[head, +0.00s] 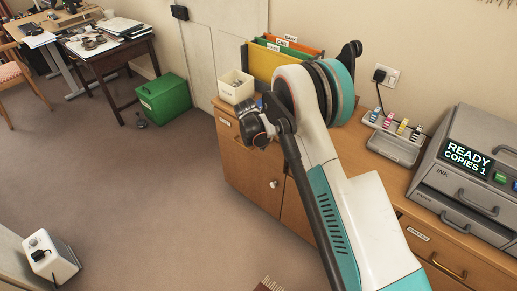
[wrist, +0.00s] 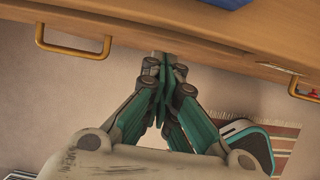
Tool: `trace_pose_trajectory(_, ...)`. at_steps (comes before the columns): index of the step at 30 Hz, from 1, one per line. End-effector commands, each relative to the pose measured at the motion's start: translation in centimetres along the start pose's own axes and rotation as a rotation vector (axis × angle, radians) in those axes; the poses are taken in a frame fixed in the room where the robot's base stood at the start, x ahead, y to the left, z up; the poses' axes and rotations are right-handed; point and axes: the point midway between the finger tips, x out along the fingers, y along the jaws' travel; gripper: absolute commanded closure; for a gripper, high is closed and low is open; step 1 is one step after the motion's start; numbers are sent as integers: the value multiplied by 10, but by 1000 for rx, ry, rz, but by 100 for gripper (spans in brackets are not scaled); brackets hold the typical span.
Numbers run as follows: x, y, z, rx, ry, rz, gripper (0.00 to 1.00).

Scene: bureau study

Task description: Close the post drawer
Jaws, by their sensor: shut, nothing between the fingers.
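In the wrist view my gripper (wrist: 163,62) is shut and empty, with its fingertips together at the lower edge of a wooden drawer front (wrist: 140,28). I cannot tell whether they touch it. A brass bar handle (wrist: 72,50) is on this front, left of the fingers. In the head view my arm reaches over the wooden cabinet (head: 245,170), and its dark wrist end hangs by the cabinet's left end. A small label (head: 224,122) there is too small to read. My arm hides much of the cabinet front, so I cannot tell how far the post drawer stands out.
A second brass handle (wrist: 303,90) is at right in the wrist view, above a striped rug (wrist: 285,135). A white box (head: 237,87) and coloured folders (head: 262,62) stand on the cabinet; a grey copier (head: 470,165) is at right.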

Motion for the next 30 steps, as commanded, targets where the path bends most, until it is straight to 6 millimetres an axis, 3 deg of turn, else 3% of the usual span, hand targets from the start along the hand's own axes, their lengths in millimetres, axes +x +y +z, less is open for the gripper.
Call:
trace_pose_trajectory(14, 2, 0, 7, -1, 0, 0, 100)
trace_pose_trajectory(22, 13, 0, 34, 1, -3, -1, 100)
trace_pose_trajectory(30, 13, -1, 38, 2, -9, 0, 100)
